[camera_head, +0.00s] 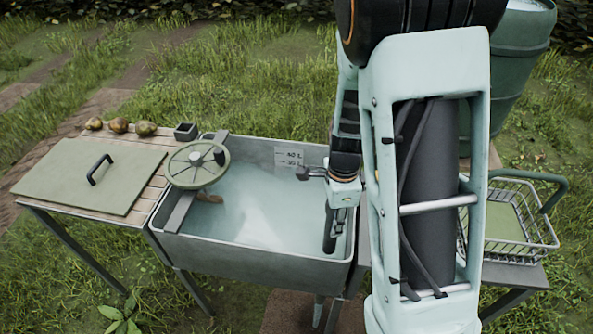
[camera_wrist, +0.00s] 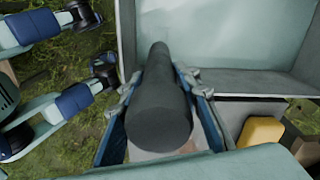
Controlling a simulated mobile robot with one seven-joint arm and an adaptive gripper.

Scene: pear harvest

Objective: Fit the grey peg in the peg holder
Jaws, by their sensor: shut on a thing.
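The grey peg is a dark cylinder (camera_head: 330,230), upright at the right end of the tub. In the wrist view the peg (camera_wrist: 160,112) lies lengthwise between the fingers, its thick end near the camera. My gripper (camera_head: 343,197) is shut on the peg, with a finger on each side; the gripper (camera_wrist: 160,85) also shows in the wrist view. I cannot tell whether the peg's lower end touches the water. A small dark square cup (camera_head: 186,132), which looks like the peg holder, stands on the wooden table behind the tub's left end, far left of my gripper.
The grey water tub (camera_head: 250,250) carries a green handwheel (camera_head: 198,165) on a crossbar. Left of it are a green lid (camera_head: 90,180) with a handle and three pears (camera_head: 118,125). A wire basket (camera_head: 515,240) stands right. A yellow block (camera_wrist: 260,132) shows in the wrist view.

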